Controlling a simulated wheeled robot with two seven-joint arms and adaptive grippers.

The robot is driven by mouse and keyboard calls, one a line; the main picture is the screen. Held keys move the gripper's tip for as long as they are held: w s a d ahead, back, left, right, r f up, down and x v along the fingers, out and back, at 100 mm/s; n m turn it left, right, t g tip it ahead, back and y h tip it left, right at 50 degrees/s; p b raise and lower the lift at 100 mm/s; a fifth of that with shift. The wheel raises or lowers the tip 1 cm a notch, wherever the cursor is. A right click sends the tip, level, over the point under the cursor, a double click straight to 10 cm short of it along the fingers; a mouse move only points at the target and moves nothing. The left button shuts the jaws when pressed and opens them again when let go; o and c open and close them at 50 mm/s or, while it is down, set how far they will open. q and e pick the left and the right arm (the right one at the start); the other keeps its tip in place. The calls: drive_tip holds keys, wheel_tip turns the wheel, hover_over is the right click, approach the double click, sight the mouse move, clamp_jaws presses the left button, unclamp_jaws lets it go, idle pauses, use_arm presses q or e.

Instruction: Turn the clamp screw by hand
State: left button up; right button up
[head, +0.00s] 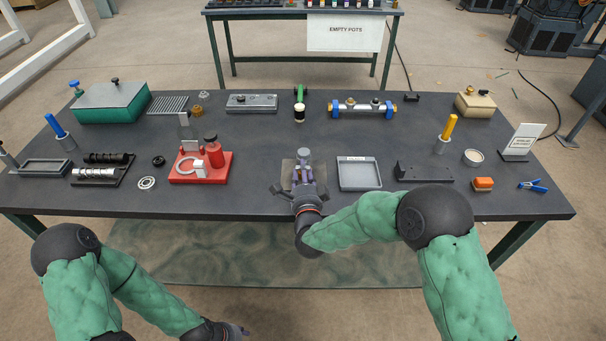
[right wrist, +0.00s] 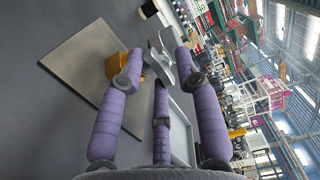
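The clamp screw's grey winged head (right wrist: 160,62) shows in the right wrist view between the fingertips of my right gripper (right wrist: 158,62). A brass-coloured block (right wrist: 118,66) sits beside it over a square grey-beige plate (right wrist: 85,75). My right gripper's purple fingers are spread apart, and I see no clear grip on the screw head. In the head view my right gripper (head: 304,168) is above the plate (head: 288,170) at the table's front middle and hides most of the block. My left gripper (head: 232,331) is low at the bottom edge, off the table; its fingers are too cut off to read.
A grey tray (head: 359,187) stands just right of the plate. A red stand with a red bottle (head: 215,153) is to the left. A dark rectangular block (head: 424,173) lies further right. The dark table top (head: 255,130) is bare around the plate's left.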

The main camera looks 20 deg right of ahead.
drive_tip(key=shift+s+a, duration=0.3)
drive_tip(key=shift+s, duration=0.65)
drive_tip(key=shift+s+a, duration=0.35)
drive_tip(key=shift+s, duration=0.6)
drive_tip(key=shift+s+a, duration=0.3)
drive_tip(key=shift+s, duration=0.65)
drive_tip(key=s+a, duration=0.2)
drive_tip(key=s, duration=0.9)
drive_tip(key=shift+s, duration=0.4)
